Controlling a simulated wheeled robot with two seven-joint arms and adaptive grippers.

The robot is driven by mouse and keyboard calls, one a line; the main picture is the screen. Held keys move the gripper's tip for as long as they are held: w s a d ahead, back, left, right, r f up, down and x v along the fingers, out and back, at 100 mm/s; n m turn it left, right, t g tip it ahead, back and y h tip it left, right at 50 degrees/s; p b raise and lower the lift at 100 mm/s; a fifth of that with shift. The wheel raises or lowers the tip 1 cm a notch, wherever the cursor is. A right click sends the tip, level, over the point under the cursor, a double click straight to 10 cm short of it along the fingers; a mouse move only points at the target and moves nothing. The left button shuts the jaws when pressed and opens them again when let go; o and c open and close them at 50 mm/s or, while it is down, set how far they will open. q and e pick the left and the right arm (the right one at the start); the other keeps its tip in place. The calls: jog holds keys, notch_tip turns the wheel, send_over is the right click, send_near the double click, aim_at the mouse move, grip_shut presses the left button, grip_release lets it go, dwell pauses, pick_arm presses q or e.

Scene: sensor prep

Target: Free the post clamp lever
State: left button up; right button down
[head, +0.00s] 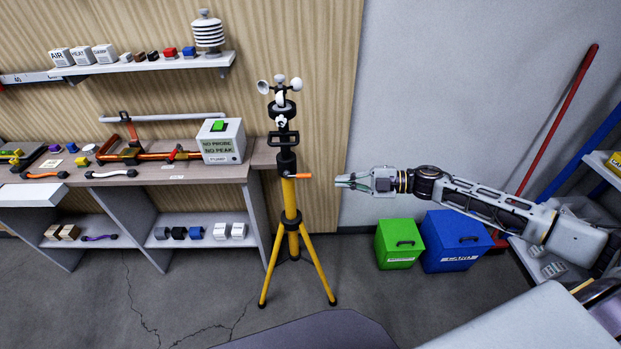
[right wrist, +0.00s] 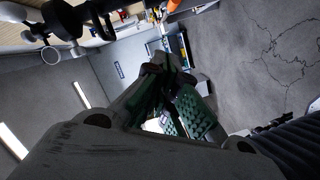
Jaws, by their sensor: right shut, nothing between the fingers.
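A yellow tripod post (head: 290,200) with black fittings stands upright on the floor in the middle of the head view. A small orange lever (head: 299,176) sticks out to the right from its black clamp collar. A white cup anemometer (head: 280,84) tops the post. My right gripper (head: 340,181) is shut and empty, to the right of the lever at about the same height, with a visible gap between them. In the right wrist view its green-padded fingers (right wrist: 172,95) show close together. An orange piece (right wrist: 173,5) shows at that view's top edge. My left gripper is not in view.
A workbench (head: 235,173) with tools and a white box (head: 222,148) reading "NO PROBE NO PEAK" stands left of the post. A green bin (head: 399,243) and a blue bin (head: 458,240) stand on the floor below my right arm. A wall shelf (head: 140,66) holds small blocks.

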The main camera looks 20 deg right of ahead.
aim_at(298, 175)
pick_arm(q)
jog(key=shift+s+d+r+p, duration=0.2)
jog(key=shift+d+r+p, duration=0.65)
pick_arm(e)
jog(key=w+a+f, duration=0.3)
jog(key=w+a, duration=0.4)
jog(key=shift+w+a+f, duration=0.3)
jog(key=shift+w, duration=0.05)
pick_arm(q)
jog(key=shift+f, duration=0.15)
pick_arm(e)
jog(key=shift+f, duration=0.1)
dwell(0.5)
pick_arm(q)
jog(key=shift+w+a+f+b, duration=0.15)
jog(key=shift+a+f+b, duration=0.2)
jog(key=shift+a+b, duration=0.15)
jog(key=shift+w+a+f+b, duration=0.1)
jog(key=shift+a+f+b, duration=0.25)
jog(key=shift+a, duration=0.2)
pick_arm(e)
jog(key=shift+f+y, duration=0.2)
jog(key=shift+y, duration=0.2)
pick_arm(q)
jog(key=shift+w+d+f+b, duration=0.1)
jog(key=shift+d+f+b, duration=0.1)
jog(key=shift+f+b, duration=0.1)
pick_arm(e)
jog(key=shift+t, duration=0.3)
